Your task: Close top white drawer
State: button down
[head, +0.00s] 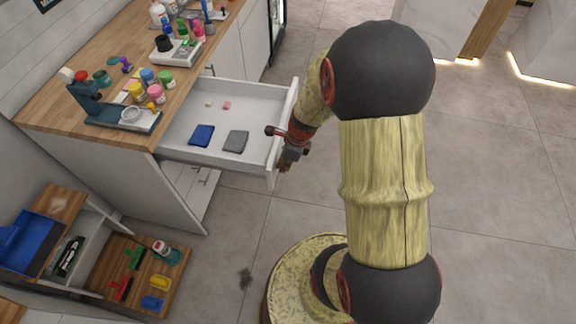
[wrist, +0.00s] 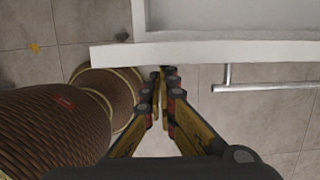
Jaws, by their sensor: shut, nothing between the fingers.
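The top white drawer (head: 219,119) is pulled far out from the wooden-topped counter in the head view. A blue item (head: 201,135), a grey item (head: 236,141) and small pink and white pieces lie in it. My gripper (head: 287,163) is at the outer side of the drawer's front panel, near its lower end. In the wrist view my gripper (wrist: 163,75) is shut and empty, with its tips at the edge of the white drawer front (wrist: 120,54). I cannot tell if they touch it. A metal bar handle (wrist: 260,86) is to the right of the fingers.
The counter top (head: 107,49) holds bottles, small jars, a scale and a blue microscope-like device. Another drawer (head: 208,183) below also stands partly out. At the lower left are wooden shelves (head: 180,282) with a blue bin and coloured items.

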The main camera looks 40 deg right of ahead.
jog(key=w+a+p, duration=0.7)
jog(key=w+a, duration=0.1)
jog(key=w, duration=0.2)
jog(key=w+a+p, duration=0.8)
jog(key=w, duration=0.2)
jog(key=w+a+p, duration=0.8)
jog(key=w, duration=0.3)
jog(key=shift+a, duration=0.1)
